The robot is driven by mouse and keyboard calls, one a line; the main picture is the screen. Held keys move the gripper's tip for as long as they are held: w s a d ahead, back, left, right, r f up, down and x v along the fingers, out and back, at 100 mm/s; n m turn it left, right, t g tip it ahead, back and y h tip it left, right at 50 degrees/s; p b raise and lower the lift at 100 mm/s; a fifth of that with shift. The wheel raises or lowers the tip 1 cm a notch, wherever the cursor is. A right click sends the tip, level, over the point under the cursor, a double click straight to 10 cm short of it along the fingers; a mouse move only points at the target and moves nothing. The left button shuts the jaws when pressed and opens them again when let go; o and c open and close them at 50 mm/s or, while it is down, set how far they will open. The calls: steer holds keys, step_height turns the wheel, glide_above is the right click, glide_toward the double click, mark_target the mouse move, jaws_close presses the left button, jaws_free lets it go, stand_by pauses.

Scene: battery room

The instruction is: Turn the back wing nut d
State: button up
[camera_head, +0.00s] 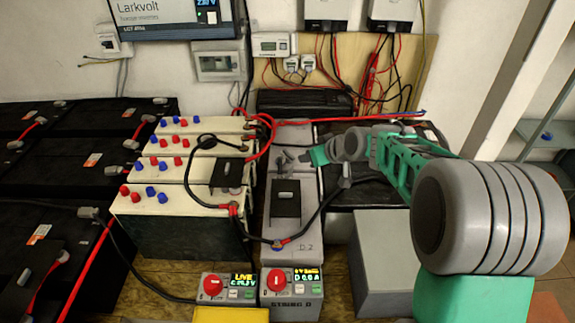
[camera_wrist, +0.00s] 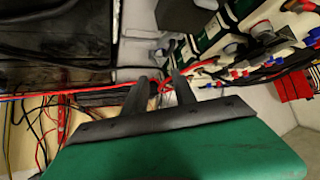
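My gripper (camera_head: 287,156) hangs over the back part of the grey battery row marked D (camera_head: 300,235). Its teal palm is to the right and its dark fingers point left. In the wrist view my gripper (camera_wrist: 160,78) shows two fingers apart, with a gap between them and nothing clearly held. A red cable (camera_wrist: 205,63) passes just beyond the fingertips. I cannot make out the back wing nut; it is too small or hidden around the fingers.
Cream batteries (camera_head: 180,205) with red and blue caps stand left of the row. Two switch boxes with red knobs stand in front, the left (camera_head: 226,287) reading LIVE, the right (camera_head: 292,292) 0.0 A. A grey box (camera_head: 385,262) is at right. Cables cross the battery tops.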

mark_target(285, 151)
steer(key=w+a+f+t+y+b, duration=0.1)
steer(key=w+a+f, duration=0.1)
steer(key=w+f, duration=0.2)
steer(key=w+a+f+n+y+b, duration=0.1)
steer(key=w+a+f, duration=0.1)
steer(key=w, duration=0.4)
steer(key=w+a+f+t+y+b, duration=0.1)
steer(key=w+a+f, duration=0.2)
steer(key=w+f, duration=0.2)
steer(key=shift+w+f+t+b, duration=0.3)
steer(key=shift+w+b, duration=0.1)
steer(key=shift+w, duration=0.05)
steer(key=shift+c, duration=0.4)
jaws_close()
